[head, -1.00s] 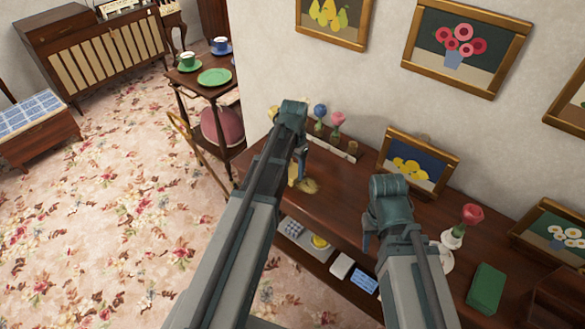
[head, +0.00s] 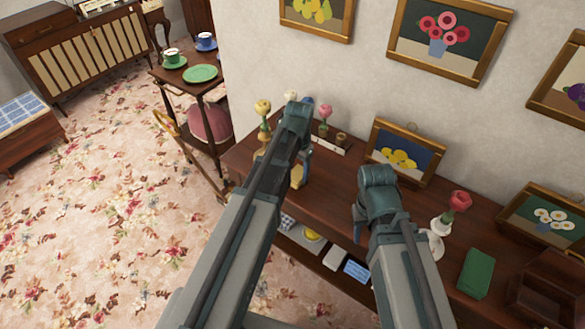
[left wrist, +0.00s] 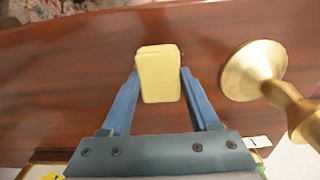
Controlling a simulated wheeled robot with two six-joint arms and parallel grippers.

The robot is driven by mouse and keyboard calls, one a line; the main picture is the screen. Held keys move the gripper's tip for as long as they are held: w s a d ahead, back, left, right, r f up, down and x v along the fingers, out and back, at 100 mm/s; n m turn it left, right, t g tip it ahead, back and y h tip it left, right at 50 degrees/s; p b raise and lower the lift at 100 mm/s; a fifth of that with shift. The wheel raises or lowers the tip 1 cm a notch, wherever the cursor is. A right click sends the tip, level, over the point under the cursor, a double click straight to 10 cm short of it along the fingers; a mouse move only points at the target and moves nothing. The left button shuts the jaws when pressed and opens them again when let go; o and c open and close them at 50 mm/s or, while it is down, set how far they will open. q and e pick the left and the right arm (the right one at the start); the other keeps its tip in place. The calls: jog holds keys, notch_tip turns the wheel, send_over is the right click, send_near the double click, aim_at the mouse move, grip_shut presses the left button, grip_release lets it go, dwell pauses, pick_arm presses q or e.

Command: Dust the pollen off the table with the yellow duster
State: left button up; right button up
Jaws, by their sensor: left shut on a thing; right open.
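My left gripper (head: 303,168) is over the left part of the dark wooden table (head: 335,195). It is shut on the yellow duster (left wrist: 159,75), a pale yellow block between the blue fingers in the left wrist view. The duster also shows below the gripper in the head view (head: 297,177). The left wrist view shows bare wood around the duster; I cannot tell if it touches the table. I see no pollen patch now; the arm and duster hide part of the top. My right gripper (head: 358,225) is open and empty above the table's middle front.
A brass vase (left wrist: 252,72) stands close right of the duster in the wrist view. Flower vases and a framed yellow-flower picture (head: 402,152) line the back. A red rose in a white vase (head: 442,220) and a green box (head: 477,273) stand at right. A lower shelf holds small items.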

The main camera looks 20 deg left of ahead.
pick_arm(q)
jog(key=shift+s+d, duration=0.15)
jog(key=shift+d, duration=0.25)
jog(key=shift+s+d, duration=0.25)
jog(key=shift+d, duration=0.5)
jog(key=shift+s+d, duration=0.2)
jog(key=shift+d, duration=0.55)
jog(key=shift+s+a+f, duration=0.1)
jog(key=shift+s+f, duration=0.05)
jog(key=shift+s, duration=0.1)
pick_arm(e)
jog(key=shift+f, duration=0.15)
pick_arm(q)
jog(key=shift+c, duration=0.6)
pick_arm(e)
jog(key=shift+d, duration=0.1)
pick_arm(q)
jog(key=shift+w+a, duration=0.3)
jog(key=shift+a, duration=0.55)
jog(key=shift+w+a, duration=0.3)
jog(key=shift+a, duration=0.55)
jog(key=shift+w+a, duration=0.25)
jog(key=shift+a, duration=0.55)
jog(key=shift+w+a, duration=0.25)
jog(key=shift+a, duration=0.5)
